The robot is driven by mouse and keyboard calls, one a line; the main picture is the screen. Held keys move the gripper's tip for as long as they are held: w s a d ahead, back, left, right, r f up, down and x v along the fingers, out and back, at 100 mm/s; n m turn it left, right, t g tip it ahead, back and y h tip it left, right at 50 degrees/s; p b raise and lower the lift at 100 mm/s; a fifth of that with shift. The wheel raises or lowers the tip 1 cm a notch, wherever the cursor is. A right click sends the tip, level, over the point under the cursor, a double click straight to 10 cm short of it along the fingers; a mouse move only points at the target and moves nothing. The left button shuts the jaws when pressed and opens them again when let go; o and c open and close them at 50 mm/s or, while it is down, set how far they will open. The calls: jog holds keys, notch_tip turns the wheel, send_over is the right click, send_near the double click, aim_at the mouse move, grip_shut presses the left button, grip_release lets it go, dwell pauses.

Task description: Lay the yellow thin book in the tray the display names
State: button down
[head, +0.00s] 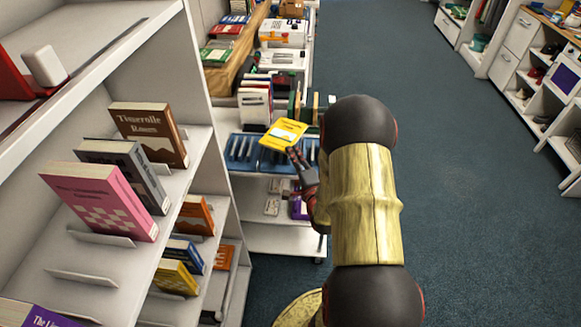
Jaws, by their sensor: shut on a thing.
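The yellow thin book (284,131) is held out at the end of my arm. My gripper (294,153) is shut on its near edge. The book appears above a blue tray section (243,150) and other blue slotted trays on a white cart; its height above them cannot be told. The book and my gripper hide part of the trays behind them. I cannot make out a readable display in this view.
A white trolley (262,238) carries the trays, with upright books (255,100) behind them. A white bookcase (195,60) with several books stands close at the left. Open blue-green floor (470,210) lies to the right, with more shelving (525,70) beyond.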

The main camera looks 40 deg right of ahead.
aim_at(291, 173)
jog(key=shift+w+a+f, duration=0.15)
jog(key=shift+a+f, duration=0.1)
jog(key=shift+f, duration=0.15)
jog(key=shift+w+a+f+b, duration=0.1)
jog(key=shift+a+f+b, duration=0.1)
jog(key=shift+f+b, duration=1.2)
jog(key=shift+f, duration=0.35)
jog(key=shift+f, duration=0.4)
jog(key=shift+f+b, duration=0.2)
jog(key=shift+b, duration=0.1)
jog(key=c, duration=1.9)
grip_release()
